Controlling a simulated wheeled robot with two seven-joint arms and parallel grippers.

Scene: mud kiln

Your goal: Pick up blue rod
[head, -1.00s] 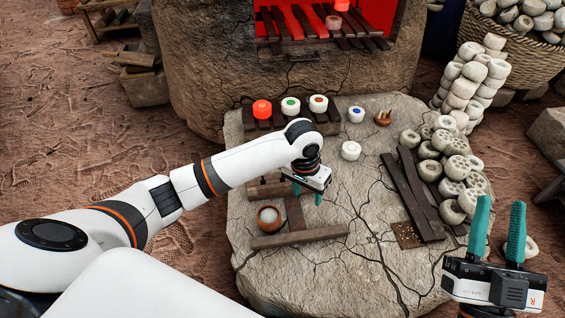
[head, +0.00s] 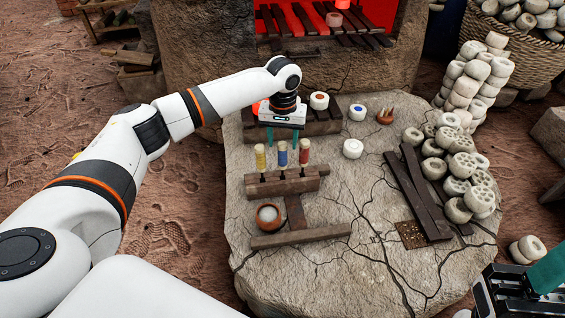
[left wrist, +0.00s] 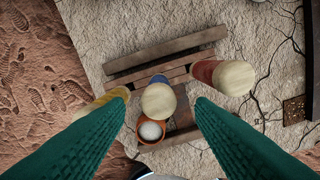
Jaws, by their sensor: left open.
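The blue rod (head: 282,158) stands upright in a dark wooden rack (head: 300,184), between a yellow rod (head: 260,158) and a red rod (head: 305,152). In the left wrist view, the blue rod (left wrist: 158,80) is seen from above, its pale round top in the gap between my fingers. The yellow rod (left wrist: 112,97) is by the left finger and the red rod (left wrist: 220,75) beyond the right fingertip. My left gripper (head: 283,138) is open and empty, pointing down above the rods. My right gripper (head: 538,280) is partly cut off at the lower right.
A bowl of white material (head: 269,217) stands in front of the rack. White pucks, a dark slatted rack (head: 325,128) and the kiln lie behind. Dark planks (head: 416,190) and piled white pieces (head: 455,165) are at the right. The stone's front centre is clear.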

